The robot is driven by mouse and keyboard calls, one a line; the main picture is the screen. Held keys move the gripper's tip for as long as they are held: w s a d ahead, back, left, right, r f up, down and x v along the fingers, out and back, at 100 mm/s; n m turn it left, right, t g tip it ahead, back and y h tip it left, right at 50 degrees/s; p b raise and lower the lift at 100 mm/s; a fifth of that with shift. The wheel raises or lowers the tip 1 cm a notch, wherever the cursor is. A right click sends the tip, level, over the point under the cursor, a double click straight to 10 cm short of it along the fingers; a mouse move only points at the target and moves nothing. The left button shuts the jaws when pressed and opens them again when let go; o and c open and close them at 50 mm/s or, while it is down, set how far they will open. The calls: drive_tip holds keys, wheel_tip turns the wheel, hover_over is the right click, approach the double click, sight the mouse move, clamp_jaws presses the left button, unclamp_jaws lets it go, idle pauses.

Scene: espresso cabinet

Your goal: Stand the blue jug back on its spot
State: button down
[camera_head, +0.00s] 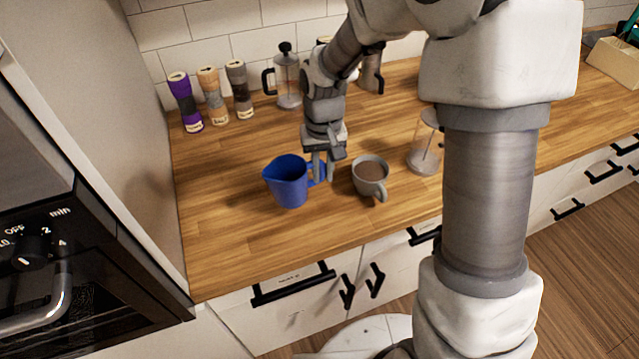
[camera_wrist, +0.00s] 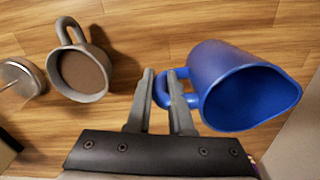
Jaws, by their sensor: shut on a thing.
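The blue jug (camera_head: 287,182) is upright on or just above the wooden counter (camera_head: 225,240), near its front left part. I cannot tell whether its base touches the wood. My gripper (camera_head: 323,168) points down at the jug's right side, its fingers around the handle. In the wrist view the jug (camera_wrist: 240,88) is at the right, with its open top showing an empty blue inside. There the fingers of my gripper (camera_wrist: 163,100) are shut on the jug's handle (camera_wrist: 178,92). No marked spot for the jug shows.
A grey mug (camera_head: 371,178) of brown drink stands close right of my gripper. A glass vessel (camera_head: 425,150) is farther right. Several spice jars (camera_head: 212,95) and a French press (camera_head: 287,80) line the back wall. The counter's left front is clear, beside the oven (camera_head: 60,250).

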drive_tip(key=shift+w+a+f, duration=0.1)
drive_tip(key=shift+a+f, duration=0.1)
drive_tip(key=shift+a, duration=0.05)
drive_tip(key=shift+f, duration=2)
drive_tip(key=shift+f, duration=0.15)
drive_tip(key=c, duration=0.8)
unclamp_jaws()
